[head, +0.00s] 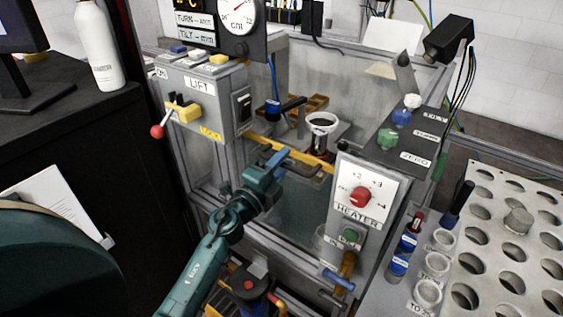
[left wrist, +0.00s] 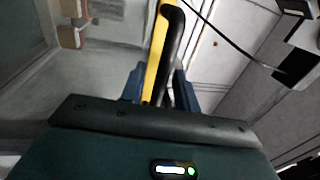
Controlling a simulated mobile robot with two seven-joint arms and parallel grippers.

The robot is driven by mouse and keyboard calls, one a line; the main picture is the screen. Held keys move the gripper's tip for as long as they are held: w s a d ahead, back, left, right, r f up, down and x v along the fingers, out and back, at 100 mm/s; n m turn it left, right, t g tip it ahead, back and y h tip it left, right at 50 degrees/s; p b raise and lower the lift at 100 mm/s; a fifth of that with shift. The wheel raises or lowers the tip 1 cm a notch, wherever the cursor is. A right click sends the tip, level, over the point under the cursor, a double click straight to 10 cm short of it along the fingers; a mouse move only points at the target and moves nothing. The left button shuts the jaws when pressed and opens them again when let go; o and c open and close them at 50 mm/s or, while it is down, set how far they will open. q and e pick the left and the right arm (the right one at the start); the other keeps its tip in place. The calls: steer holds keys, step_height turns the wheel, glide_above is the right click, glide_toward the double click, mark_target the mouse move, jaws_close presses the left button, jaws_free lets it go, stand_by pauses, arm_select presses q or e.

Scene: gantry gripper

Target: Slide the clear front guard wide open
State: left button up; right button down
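The clear front guard (head: 285,212) is a see-through panel with a yellow top edge (head: 254,138). It spans the front between the LIFT post and the HEATER post. A dark bar handle (head: 308,160) runs by that edge. My left gripper (head: 277,164) is at the handle, partly hiding it. In the left wrist view the black handle (left wrist: 172,50) and yellow edge (left wrist: 155,55) pass between my blue fingers (left wrist: 160,88). My right gripper is not in view.
The LIFT post (head: 203,100) with a red-knobbed lever (head: 157,131) stands left. The HEATER post (head: 362,205) with a red dial stands right. A holed rack (head: 515,225) and small jars (head: 430,292) are at right.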

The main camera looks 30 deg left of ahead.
arm_select(q)
steer(key=shift+c, duration=0.5)
jaws_close()
